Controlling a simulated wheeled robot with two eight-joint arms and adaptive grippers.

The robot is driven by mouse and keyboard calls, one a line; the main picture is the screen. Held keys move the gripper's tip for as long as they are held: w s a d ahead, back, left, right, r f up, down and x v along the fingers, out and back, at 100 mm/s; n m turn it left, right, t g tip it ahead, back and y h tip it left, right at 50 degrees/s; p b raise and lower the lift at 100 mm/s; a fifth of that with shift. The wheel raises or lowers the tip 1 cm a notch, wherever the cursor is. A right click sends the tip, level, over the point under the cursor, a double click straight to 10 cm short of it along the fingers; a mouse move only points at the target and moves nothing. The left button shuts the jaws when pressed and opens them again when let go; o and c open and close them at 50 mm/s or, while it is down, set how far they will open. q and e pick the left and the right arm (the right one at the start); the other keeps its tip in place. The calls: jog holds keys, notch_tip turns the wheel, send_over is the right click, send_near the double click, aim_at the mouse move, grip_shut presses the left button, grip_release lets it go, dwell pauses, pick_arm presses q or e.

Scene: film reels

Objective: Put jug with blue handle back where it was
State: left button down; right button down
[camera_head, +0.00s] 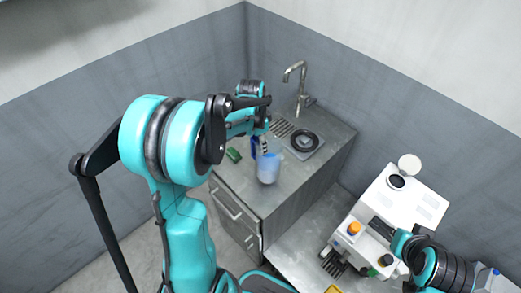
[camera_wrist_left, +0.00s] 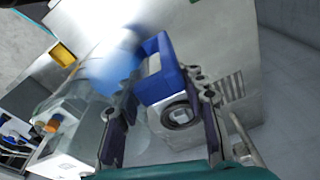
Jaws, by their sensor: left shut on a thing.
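The jug (camera_head: 268,168) is a pale, see-through vessel with a blue handle (camera_head: 254,147). In the head view it is over the front part of the sink counter, and I cannot tell whether its base touches. My left gripper (camera_head: 262,136) is shut on the blue handle. In the left wrist view the handle (camera_wrist_left: 162,50) sits between the two dark fingers of the left gripper (camera_wrist_left: 160,88), and the blurred jug body (camera_wrist_left: 108,65) is left of it. My right arm is at the lower right of the head view; its finger state is not clear.
The metal counter (camera_head: 240,182) has a round sink drain (camera_head: 304,141), a tap (camera_head: 294,76) and ribbed drainer slots. A green item (camera_head: 234,155) lies left of the jug. A white machine (camera_head: 412,205) stands on the lower table at right. Grey walls close the corner behind.

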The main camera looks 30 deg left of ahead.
pick_arm(q)
notch_tip(320, 180, down, 3)
jog(key=shift+f+b, duration=0.1)
jog(key=shift+b, duration=0.4)
jog(key=shift+f, duration=0.2)
jog(key=c, duration=0.9)
grip_release()
jog(key=shift+r, duration=0.15)
